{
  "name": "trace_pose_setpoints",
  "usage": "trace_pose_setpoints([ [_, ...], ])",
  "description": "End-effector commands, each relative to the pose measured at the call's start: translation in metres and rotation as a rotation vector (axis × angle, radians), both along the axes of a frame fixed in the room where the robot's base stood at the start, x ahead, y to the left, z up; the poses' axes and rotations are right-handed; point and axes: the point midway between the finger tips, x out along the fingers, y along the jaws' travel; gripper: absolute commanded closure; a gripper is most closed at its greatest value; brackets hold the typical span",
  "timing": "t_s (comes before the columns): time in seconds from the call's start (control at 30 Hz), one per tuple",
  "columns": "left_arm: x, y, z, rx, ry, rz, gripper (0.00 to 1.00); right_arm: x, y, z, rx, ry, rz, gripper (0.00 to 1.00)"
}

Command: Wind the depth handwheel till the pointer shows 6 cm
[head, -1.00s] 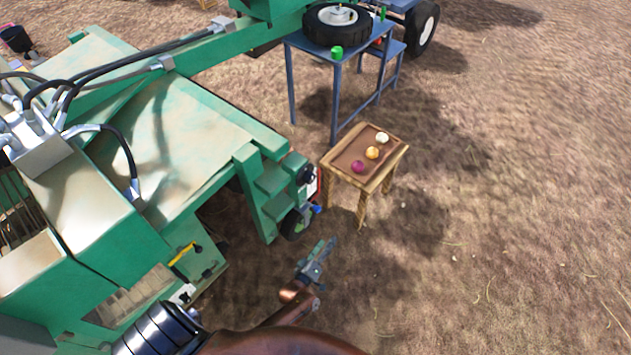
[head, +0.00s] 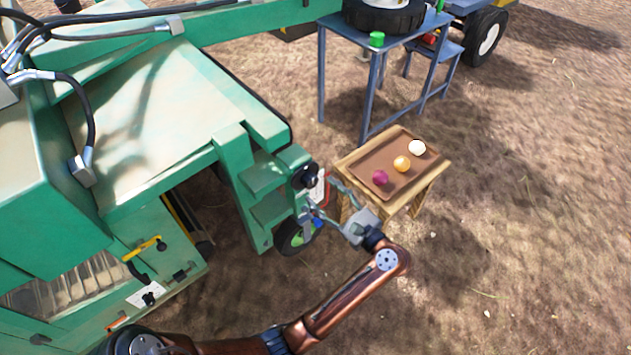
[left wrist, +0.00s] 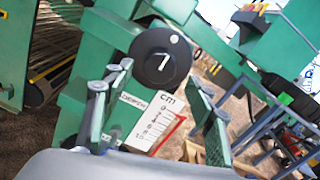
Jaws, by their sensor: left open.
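The depth handwheel (head: 305,177) is a black disc on the green machine's corner. In the left wrist view the handwheel (left wrist: 160,56) faces me, with a small pale mark on its face. Below it is a white scale plate (left wrist: 155,115) marked "cm", with a red strip along its right edge; the plate (head: 319,188) also shows in the head view. The pointer's reading is too small to tell. My left gripper (head: 320,197) is open beside the handwheel and plate. In the left wrist view its fingers (left wrist: 160,92) are spread, empty, with the wheel beyond them.
A wooden table (head: 350,165) with a purple, an orange and a white onion stands just right of my gripper. A blue table (head: 340,35) with a tyre and a green cup is behind. A small wheel (head: 292,238) sits under the machine's corner. Open ground lies to the right.

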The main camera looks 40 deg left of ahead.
Motion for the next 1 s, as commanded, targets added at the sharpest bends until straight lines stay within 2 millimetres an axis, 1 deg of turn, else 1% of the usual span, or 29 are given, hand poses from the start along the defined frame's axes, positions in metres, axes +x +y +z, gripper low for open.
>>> trace_pose_setpoints([
  [0.03, 0.0, 0.01, -0.002, 0.005, 0.002, 0.002, 0.49, -0.002, -0.001, -0.006, -0.004, -0.006, 0.002, 0.6],
  [0.2, 0.002, 0.037, -0.003, 0.006, 0.006, 0.003, 0.49, -0.003, -0.004, -0.018, -0.011, -0.05, 0.004, 0.6],
  [0.3, 0.003, 0.05, -0.003, 0.005, 0.005, 0.001, 0.49, -0.003, -0.006, -0.023, -0.015, -0.074, 0.007, 0.6],
  [0.4, 0.004, 0.058, -0.002, 0.007, 0.007, 0.001, 0.49, -0.003, -0.007, -0.026, -0.017, -0.092, 0.008, 0.6],
  [0.53, 0.004, 0.062, -0.001, 0.005, 0.007, -0.001, 0.49, -0.003, -0.007, -0.026, -0.016, -0.102, 0.009, 0.6],
  [0.77, 0.004, 0.062, 0.0, 0.005, 0.006, -0.001, 0.5, -0.003, -0.007, -0.026, -0.016, -0.104, 0.008, 0.6],
  [1.0, 0.004, 0.062, 0.0, 0.006, 0.007, -0.001, 0.66, -0.003, -0.007, -0.026, -0.016, -0.103, 0.009, 0.6],
])
